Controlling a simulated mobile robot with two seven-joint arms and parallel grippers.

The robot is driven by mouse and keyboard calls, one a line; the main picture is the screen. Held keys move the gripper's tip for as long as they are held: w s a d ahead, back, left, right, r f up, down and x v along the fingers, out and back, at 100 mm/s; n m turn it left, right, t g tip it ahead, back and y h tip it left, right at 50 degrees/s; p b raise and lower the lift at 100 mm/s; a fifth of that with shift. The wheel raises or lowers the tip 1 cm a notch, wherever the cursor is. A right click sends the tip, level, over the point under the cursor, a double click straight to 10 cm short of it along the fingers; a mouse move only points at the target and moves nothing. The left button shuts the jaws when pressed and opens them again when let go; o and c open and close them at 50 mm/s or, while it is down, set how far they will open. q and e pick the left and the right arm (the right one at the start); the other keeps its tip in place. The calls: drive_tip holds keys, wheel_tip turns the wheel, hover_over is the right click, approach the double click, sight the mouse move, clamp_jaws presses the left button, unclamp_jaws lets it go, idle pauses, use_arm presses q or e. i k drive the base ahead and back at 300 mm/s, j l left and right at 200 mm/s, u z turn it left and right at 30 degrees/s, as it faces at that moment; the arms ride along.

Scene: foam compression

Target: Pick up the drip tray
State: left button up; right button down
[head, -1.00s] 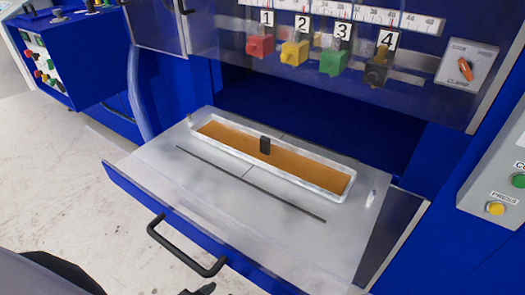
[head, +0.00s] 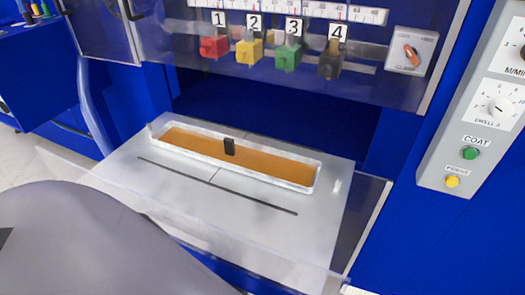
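The drip tray (head: 187,151) is a long, shallow tray with a pale metal rim and an orange-brown inside. It lies on the grey plate of a pulled-out drawer (head: 310,222) in the blue machine. Neither gripper can be seen, and nothing is touching the tray.
A clear panel with numbered red (head: 214,47), yellow (head: 249,51), green (head: 284,58) and black (head: 331,64) blocks hangs above the drawer. A control panel with a green button (head: 470,153) and a yellow button (head: 452,181) is at right. Space directly above the tray is free.

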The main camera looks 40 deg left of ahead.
sight(291, 172)
drive_tip(key=k+j+z, duration=0.1)
drive_tip(key=j+z, duration=0.25)
drive_tip(key=k+j+z, duration=0.15)
drive_tip(key=z, duration=0.2)
drive_tip(key=k+j+z, duration=0.4)
drive_tip(key=k+j, duration=0.15)
drive_tip(key=k+j+z, duration=0.1)
drive_tip(key=k+j, duration=1.05)
drive_tip(key=i+l, duration=0.2)
drive_tip(key=i, duration=0.25)
drive_tip(key=i+l, duration=0.25)
drive_tip(key=i, duration=0.25)
